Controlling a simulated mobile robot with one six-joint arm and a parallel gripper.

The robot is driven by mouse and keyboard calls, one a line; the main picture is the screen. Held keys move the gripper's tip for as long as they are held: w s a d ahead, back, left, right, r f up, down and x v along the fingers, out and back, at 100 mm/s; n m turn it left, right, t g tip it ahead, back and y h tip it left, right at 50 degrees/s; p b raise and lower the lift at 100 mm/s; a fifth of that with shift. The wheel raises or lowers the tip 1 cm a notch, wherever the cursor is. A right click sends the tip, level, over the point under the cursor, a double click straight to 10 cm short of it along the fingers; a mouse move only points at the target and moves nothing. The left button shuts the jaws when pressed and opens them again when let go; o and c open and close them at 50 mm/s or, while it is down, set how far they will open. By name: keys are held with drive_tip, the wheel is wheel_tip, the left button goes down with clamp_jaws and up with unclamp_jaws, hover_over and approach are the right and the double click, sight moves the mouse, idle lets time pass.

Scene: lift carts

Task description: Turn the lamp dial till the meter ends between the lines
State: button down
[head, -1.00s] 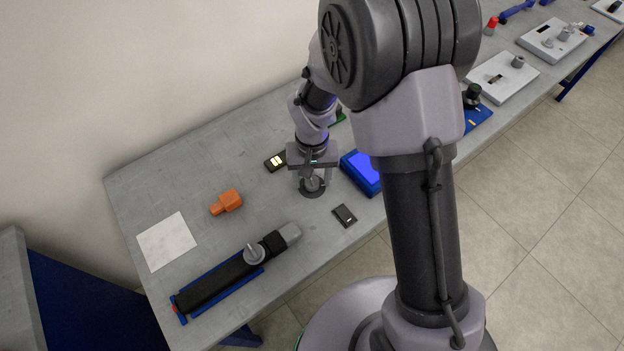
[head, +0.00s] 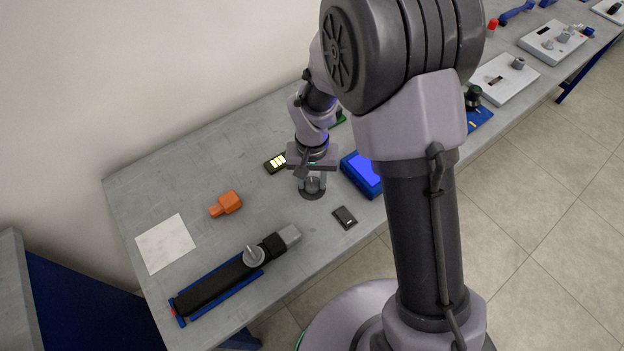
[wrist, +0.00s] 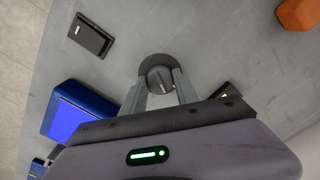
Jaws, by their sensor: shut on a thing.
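The dial (head: 311,191) is a dark round base with a grey knob, standing on the grey table. My gripper (head: 313,180) points down over it. In the wrist view, the two fingers of my gripper (wrist: 160,79) are shut on the knob of the dial (wrist: 157,62), one on each side. A small black box with lit pale-yellow bars, seemingly the meter (head: 275,162), lies just left of my gripper. It is mostly hidden in the wrist view. I cannot make out its lines.
A blue box with a bright blue face (head: 361,173) stands close right of the dial. A small black switch-like box (head: 344,217) lies in front. An orange block (head: 227,203), a white sheet (head: 165,243) and a slider device (head: 228,278) are further left.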

sight(312, 183)
drive_tip(key=m+b, duration=0.2)
drive_tip(key=m, duration=0.4)
idle(0.3)
drive_tip(key=shift+m, duration=0.3)
drive_tip(key=c, duration=0.9)
unclamp_jaws()
drive_tip(key=shift+c, duration=0.2)
wheel_tip(312, 183, up, 17)
drive_tip(key=p, duration=0.6)
drive_tip(key=shift+r, duration=0.2)
